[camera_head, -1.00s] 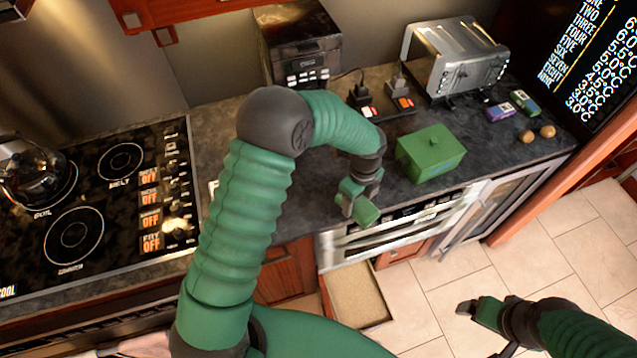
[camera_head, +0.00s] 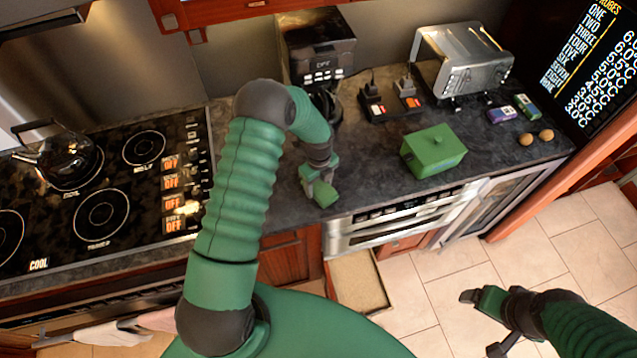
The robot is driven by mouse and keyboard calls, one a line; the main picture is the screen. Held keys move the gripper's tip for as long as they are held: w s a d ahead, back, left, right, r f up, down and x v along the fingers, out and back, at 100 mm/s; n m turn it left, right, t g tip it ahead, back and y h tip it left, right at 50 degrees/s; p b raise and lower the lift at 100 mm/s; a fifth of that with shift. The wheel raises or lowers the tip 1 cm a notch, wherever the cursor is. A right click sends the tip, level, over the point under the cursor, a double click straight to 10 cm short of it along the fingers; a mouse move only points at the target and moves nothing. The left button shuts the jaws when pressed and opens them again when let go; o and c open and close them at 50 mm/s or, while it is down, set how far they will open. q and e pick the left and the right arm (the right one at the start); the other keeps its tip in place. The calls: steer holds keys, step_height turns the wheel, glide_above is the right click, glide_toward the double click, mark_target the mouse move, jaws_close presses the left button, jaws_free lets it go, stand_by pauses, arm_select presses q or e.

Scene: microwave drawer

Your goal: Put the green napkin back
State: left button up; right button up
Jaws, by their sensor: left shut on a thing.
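My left gripper (camera_head: 319,188) is shut on a small green thing (camera_head: 325,195), which looks like the folded green napkin. It is held near the counter's front edge, left of the green box, and the fingers partly cover it. I cannot tell whether it touches the counter. An open drawer (camera_head: 358,282) with a pale inside shows below the counter front, lower right of the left gripper. My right gripper (camera_head: 482,322) is at the lower right, over the tiled floor, with its fingers apart and nothing between them.
A lidded green box (camera_head: 433,152) stands on the dark counter (camera_head: 375,150). A toaster (camera_head: 463,60), a power strip (camera_head: 390,106) and a black appliance (camera_head: 316,48) stand behind. The cooktop with a kettle (camera_head: 68,158) is at left. An oven-like front (camera_head: 400,220) is beside the drawer.

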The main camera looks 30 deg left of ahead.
arm_select(q)
steer(key=shift+f, duration=0.2)
steer(key=o, duration=1.1)
steer(key=shift+w, duration=0.2)
steer(key=shift+o, duration=0.4)
steer(key=shift+s+a, duration=0.1)
steer(key=shift+a, duration=0.2)
steer(key=shift+d, duration=0.2)
